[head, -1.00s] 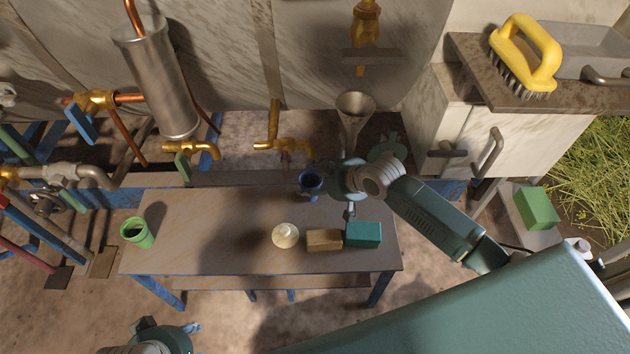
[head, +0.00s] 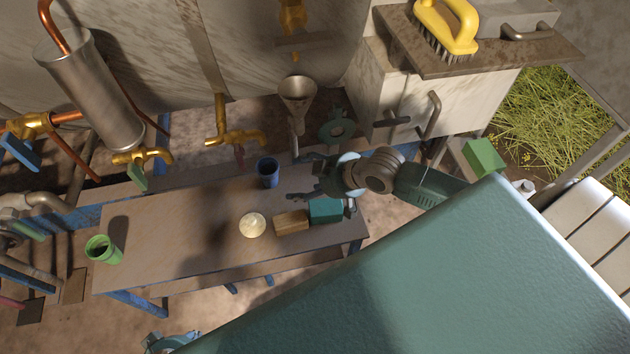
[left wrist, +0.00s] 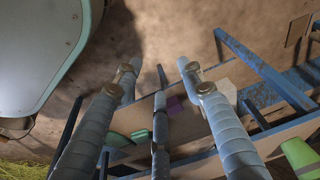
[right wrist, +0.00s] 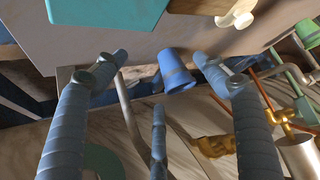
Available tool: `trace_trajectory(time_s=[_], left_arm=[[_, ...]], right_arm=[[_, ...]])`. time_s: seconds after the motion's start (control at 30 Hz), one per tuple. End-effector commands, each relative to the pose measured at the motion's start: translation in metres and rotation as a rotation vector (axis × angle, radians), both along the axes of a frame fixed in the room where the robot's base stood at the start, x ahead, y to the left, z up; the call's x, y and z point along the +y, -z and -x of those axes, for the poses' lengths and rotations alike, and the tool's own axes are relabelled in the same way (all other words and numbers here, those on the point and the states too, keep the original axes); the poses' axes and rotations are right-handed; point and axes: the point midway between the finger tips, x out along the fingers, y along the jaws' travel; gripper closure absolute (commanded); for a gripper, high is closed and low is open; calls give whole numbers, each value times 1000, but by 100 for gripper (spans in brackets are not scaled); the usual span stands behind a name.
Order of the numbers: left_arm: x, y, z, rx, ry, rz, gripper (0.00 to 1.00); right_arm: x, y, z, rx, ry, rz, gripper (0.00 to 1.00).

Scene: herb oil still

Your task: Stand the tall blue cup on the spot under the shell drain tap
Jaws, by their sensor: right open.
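The tall blue cup (head: 267,172) stands upright near the back edge of the table. In the picture it is just below the outlet of a brass tap (head: 232,134); I cannot tell whether it is exactly beneath. I see no marked spot. My right gripper (head: 312,178) is open and empty, right of the cup and apart from it. In the right wrist view the cup (right wrist: 175,70) shows between and beyond the spread fingers (right wrist: 163,65). My left gripper (head: 170,343) is far from the cup, at the bottom edge; its fingers are apart and empty in the left wrist view (left wrist: 158,72).
A pale round item (head: 252,226), a brown block (head: 291,222) and a teal block (head: 326,210) lie near the front. A metal funnel (head: 298,92) hangs behind. The table's middle left (head: 165,225) is clear.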

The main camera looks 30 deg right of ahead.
Motion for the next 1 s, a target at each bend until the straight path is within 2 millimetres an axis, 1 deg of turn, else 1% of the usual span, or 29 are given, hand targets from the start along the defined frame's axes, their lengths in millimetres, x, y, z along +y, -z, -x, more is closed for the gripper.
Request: trace_trajectory(time_s=[0.03, 0.1, 0.3, 0.83, 0.93, 1.0], left_arm=[[0, 4, 1, 4, 0, -1, 60], [0, 10, 2, 7, 1, -1, 60], [0, 20, 4, 10, 2, 0, 60], [0, 20, 4, 10, 2, 0, 60], [1, 18, 2, 10, 2, -2, 60], [2, 13, -3, 7, 4, -5, 60]], right_arm=[[-5, 0, 10, 4, -2, 3, 29], [-9, 0, 18, 4, -1, 2, 29], [-16, 0, 29, 0, -1, -1, 29], [-16, 0, 30, -1, 0, 0, 29], [-18, -2, 29, 0, 4, 2, 29], [-22, -5, 27, 0, 14, 10, 29]])
